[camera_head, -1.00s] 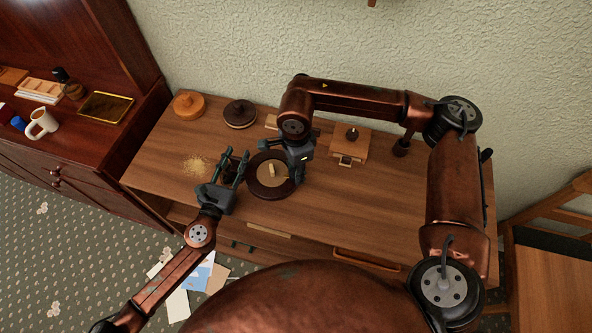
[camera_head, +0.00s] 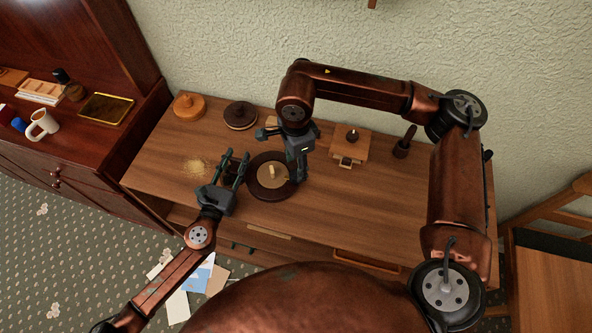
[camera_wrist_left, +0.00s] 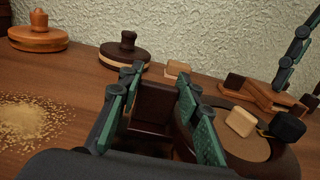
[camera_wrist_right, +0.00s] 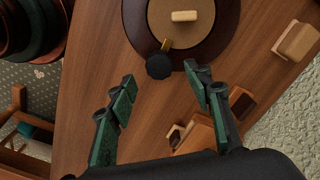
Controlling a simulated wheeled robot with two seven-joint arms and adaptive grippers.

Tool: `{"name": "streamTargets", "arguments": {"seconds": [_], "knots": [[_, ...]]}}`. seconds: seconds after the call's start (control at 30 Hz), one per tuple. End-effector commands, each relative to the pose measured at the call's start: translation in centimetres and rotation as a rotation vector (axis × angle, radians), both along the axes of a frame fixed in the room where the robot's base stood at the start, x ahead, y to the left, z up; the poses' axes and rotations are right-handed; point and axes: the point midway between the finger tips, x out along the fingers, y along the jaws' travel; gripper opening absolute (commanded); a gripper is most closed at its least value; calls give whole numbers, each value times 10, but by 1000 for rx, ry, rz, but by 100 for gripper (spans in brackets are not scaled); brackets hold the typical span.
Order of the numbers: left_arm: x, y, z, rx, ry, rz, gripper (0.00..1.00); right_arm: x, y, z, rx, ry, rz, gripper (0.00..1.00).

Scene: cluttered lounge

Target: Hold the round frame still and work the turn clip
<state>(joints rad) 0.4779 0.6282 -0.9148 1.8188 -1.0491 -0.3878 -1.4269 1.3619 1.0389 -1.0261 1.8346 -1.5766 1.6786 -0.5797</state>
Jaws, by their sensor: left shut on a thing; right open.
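The dark round frame (camera_head: 264,194) with a tan centre lies on the wooden table. A small pale block (camera_wrist_right: 184,16) sits on its centre. At its edge in the right wrist view is a brass turn clip (camera_wrist_right: 166,45) with a black knob (camera_wrist_right: 158,67); the black knob also shows in the left wrist view (camera_wrist_left: 287,126). My left gripper (camera_head: 236,156) is shut on a dark brown block (camera_wrist_left: 154,104) at the frame's left side. My right gripper (camera_head: 282,156) is open and empty, its fingertips apart from the knob.
Behind stand an orange round lidded piece (camera_head: 189,106) and a dark one (camera_head: 240,115). A wooden box with a knob (camera_head: 349,146) and a dark peg (camera_head: 404,143) stand to the right. Grains (camera_head: 196,165) lie at left. The table's right front is clear.

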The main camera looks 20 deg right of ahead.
Motion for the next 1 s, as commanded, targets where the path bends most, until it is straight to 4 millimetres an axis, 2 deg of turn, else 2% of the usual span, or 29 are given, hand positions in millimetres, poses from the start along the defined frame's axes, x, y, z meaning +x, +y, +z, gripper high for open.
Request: {"name": "streamTargets", "arguments": {"seconds": [0.03,0.2,0.4,0.97,1.0], "knots": [[0,0,-1,1,1,0,0,1,0,12,1,-4,0,46],[0,0,-1,1,1,0,0,0,0,45,1,-2,0,46],[0,0,-1,1,1,0,0,0,0,67,0,0,0,46],[0,0,-1,1,1,0,0,0,0,72,0,0,0,46],[0,0,-1,1,1,0,34,0,0,72,0,0,0,46]]}}
